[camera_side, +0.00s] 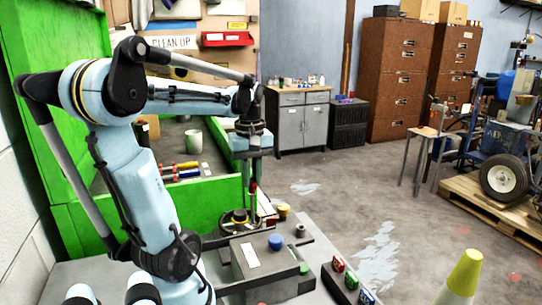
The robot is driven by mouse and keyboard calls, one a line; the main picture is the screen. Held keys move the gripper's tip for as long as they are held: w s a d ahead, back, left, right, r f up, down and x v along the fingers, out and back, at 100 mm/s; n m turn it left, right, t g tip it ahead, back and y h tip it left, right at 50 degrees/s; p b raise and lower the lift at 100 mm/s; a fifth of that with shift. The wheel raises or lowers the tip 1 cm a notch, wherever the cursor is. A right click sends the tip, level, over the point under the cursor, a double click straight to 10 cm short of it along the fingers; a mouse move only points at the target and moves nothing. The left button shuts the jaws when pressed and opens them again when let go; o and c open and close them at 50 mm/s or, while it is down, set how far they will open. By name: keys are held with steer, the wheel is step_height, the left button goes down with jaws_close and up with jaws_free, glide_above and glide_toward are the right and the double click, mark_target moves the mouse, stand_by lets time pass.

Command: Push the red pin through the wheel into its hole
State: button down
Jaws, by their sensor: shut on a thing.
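My gripper (253,180) points down over the grey bench, below its light blue body. It is shut on the red pin (253,188), a small red piece showing between the fingers. A small dark wheel-like disc (238,216) sits on the bench just below and left of the gripper. The pin's lower end and the hole are too small or hidden to make out, so I cannot tell whether the pin touches the wheel.
A grey box (250,258) with a white label, a blue knob (276,242) and a yellow knob (283,210) stand close by. A black button box (346,281) is at the front right. A green panel (205,212) rises behind; a yellow cone (464,273) stands right.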

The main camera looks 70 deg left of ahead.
steer(key=shift+f, duration=2.05)
stand_by(1.2)
steer(key=c, duration=0.7)
jaws_free()
steer(key=shift+r, duration=3.5)
steer(key=w+d+f+m+t, duration=0.2)
steer(key=w+d+m, duration=0.1)
steer(key=d+m, duration=0.3)
steer(key=w+d+f+m+t, duration=0.1)
steer(key=w+d+m+t, duration=0.1)
steer(key=d+m, duration=0.4)
steer(key=w+d+f+m+t, duration=0.2)
steer(key=d+m, duration=0.4)
steer(key=d, duration=0.3)
steer(key=shift+w+d+f+t, duration=0.4)
steer(key=shift+w+t, duration=0.1)
steer(key=shift+w, duration=0.4)
